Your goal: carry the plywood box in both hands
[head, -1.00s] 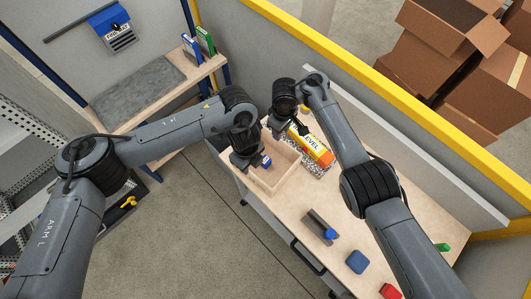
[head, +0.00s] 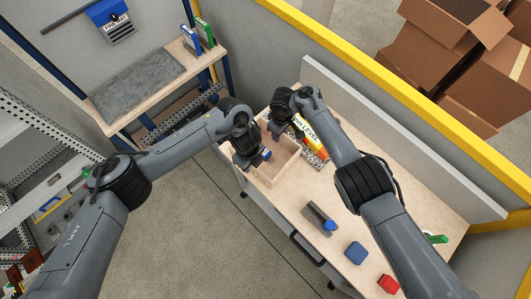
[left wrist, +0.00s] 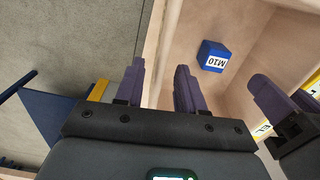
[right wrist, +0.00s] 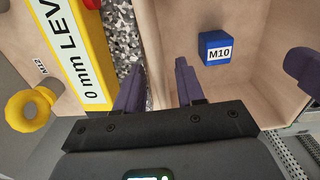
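The plywood box (head: 286,169) stands on the workbench. It is open-topped, and a blue M10 block (head: 266,153) lies inside. The block also shows in the left wrist view (left wrist: 213,56) and the right wrist view (right wrist: 215,48). My left gripper (head: 252,163) is at the box's left wall; in its wrist view the fingers (left wrist: 159,85) straddle the wall with a gap. My right gripper (head: 297,130) is at the opposite wall; its fingers (right wrist: 160,85) stand either side of that wall, seemingly apart. The arms hide part of the box in the head view.
A yellow-and-red level (head: 310,132) lies on a speckled surface right beside the box. A grey tool (head: 318,218), a blue block (head: 355,253) and a red block (head: 388,284) sit nearer on the workbench (head: 345,200). A shelf with a grey mat (head: 137,84) stands at the left.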

